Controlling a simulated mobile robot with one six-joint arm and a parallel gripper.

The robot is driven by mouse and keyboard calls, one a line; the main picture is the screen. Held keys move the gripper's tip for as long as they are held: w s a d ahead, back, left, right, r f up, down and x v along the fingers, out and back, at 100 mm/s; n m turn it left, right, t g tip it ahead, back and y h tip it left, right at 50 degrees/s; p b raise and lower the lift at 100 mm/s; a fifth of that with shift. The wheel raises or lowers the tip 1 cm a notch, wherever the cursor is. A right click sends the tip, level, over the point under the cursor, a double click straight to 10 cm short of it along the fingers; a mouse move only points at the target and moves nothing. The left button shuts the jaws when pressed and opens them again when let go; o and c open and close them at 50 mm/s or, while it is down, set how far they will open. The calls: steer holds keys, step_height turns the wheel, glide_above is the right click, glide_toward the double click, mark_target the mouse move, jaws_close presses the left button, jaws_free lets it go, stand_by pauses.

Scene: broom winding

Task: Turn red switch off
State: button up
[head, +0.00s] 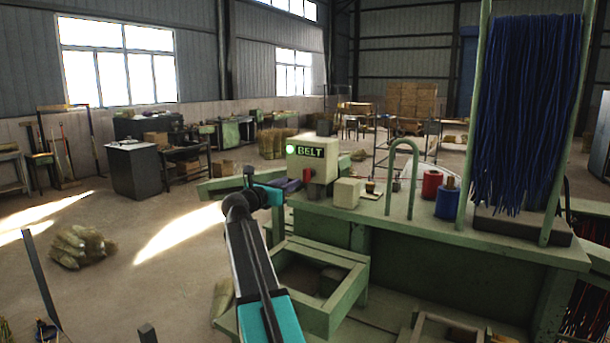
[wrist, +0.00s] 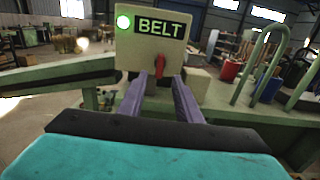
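The red switch (wrist: 160,65) sticks out from the front of a cream control box (wrist: 148,50) marked BELT, below its label. A round green light (wrist: 124,22) glows at the box's upper left. In the head view the red switch (head: 307,174) shows small on the box (head: 318,161), beside my gripper. My gripper (wrist: 160,82) has two purple fingers that stand apart, with the switch between their tips in the wrist view. Whether the fingers touch the switch cannot be told. In the head view my gripper (head: 285,186) is just left of the box, partly hidden by my wrist.
The box stands on a green workbench (head: 440,225). To its right are a small cream block (head: 347,193), a green hoop (head: 403,172), a red spool (head: 431,184) and a blue spool (head: 447,203). Blue bristles (head: 528,110) hang farther right. Open floor lies left.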

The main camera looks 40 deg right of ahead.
mark_target(304, 175)
steer(key=p+x, duration=0.3)
steer(key=x, duration=0.7)
steer(key=shift+d+r, duration=0.1)
steer(key=shift+d, duration=0.2)
steer(key=shift+w+d+p, duration=0.1)
steer(key=shift+d+p, duration=0.3)
steer(key=shift+d, duration=0.3)
steer(key=shift+c, duration=0.4)
steer(key=c, duration=0.7)
